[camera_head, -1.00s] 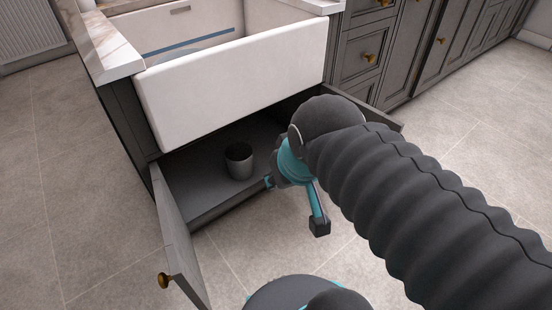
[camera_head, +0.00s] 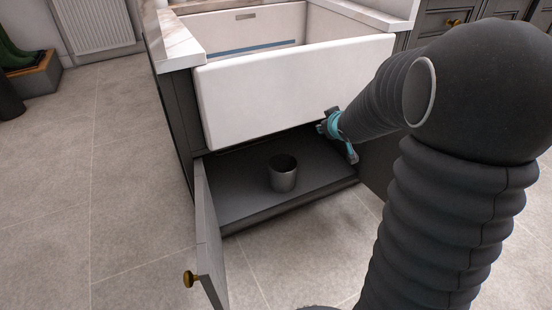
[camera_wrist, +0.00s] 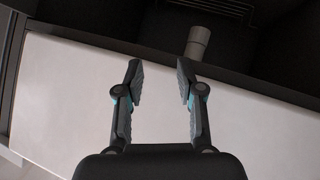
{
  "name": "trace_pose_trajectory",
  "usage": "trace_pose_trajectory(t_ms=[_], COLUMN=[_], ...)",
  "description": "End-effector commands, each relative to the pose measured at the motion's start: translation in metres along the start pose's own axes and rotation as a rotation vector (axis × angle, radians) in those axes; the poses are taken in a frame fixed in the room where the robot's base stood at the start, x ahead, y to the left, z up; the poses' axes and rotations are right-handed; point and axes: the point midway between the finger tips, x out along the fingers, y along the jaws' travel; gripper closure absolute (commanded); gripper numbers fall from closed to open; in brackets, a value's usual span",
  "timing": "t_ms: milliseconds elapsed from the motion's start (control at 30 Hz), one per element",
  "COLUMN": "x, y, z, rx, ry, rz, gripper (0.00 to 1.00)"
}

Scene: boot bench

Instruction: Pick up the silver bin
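The silver bin (camera_head: 283,174) is a small grey metal cylinder with an open top. It stands upright on the floor of the open cabinet (camera_head: 235,198) under the white sink. My gripper (camera_head: 337,137) is at the right side of the cabinet opening, just below the sink's lower front edge, to the right of the bin and apart from it. In the wrist view my gripper (camera_wrist: 158,85) has its two fingers apart with nothing between them. A grey cylinder (camera_wrist: 197,42) shows beyond the fingers there; I cannot tell whether it is the bin.
The white sink front (camera_head: 295,92) hangs above the cabinet opening. An open cabinet door (camera_head: 209,235) with a brass knob (camera_head: 189,279) sticks out on the left. Tiled floor (camera_head: 125,215) is clear at the left. Green boots (camera_head: 18,55) stand on a bench at the far left.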

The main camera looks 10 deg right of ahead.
Motion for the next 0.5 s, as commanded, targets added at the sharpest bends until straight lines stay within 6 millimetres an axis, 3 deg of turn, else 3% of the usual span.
trace_pose_trajectory(t_ms=[33, 300, 500], x=[0.021, 0.107, 0.153], y=[-0.004, -0.037, -0.076], z=[0.010, 0.050, 0.094], rx=[-0.011, -0.054, -0.042], ry=[0.013, 0.130, 0.217], rz=[-0.027, -0.225, -0.421], gripper=[0.63, 0.63, 0.63])
